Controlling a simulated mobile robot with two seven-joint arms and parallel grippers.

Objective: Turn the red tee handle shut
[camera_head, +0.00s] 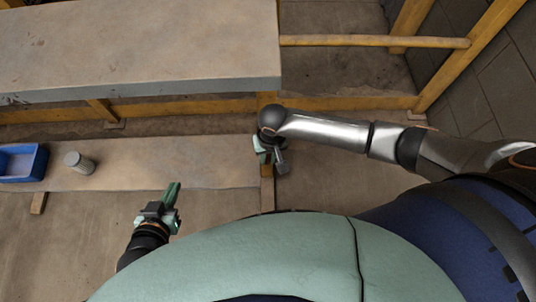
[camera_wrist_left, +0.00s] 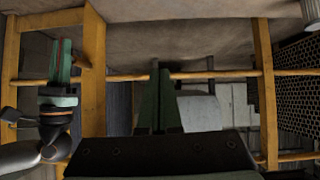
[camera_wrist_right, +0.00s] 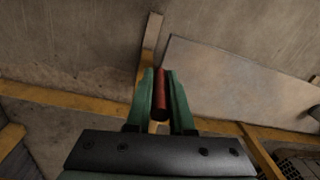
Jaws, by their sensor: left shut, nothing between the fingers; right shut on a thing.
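The red tee handle (camera_wrist_right: 161,95) shows in the right wrist view as a dark red bar between the two green fingers of my right gripper (camera_wrist_right: 160,78). That gripper is shut on it. In the head view my right gripper (camera_head: 266,152) is at the end of the lower bench, and the red handle cannot be made out there. My left gripper (camera_head: 175,186) is shut and empty near the bench's front edge; its closed fingers also show in the left wrist view. The rest of the tee is hidden.
A lower bench (camera_head: 130,166) holds a blue bin (camera_head: 38,166) and a grey cylinder (camera_head: 80,162) at the left. A higher grey slab (camera_head: 150,40) lies behind it. Yellow wooden rails (camera_head: 375,41) and a post are near my right arm.

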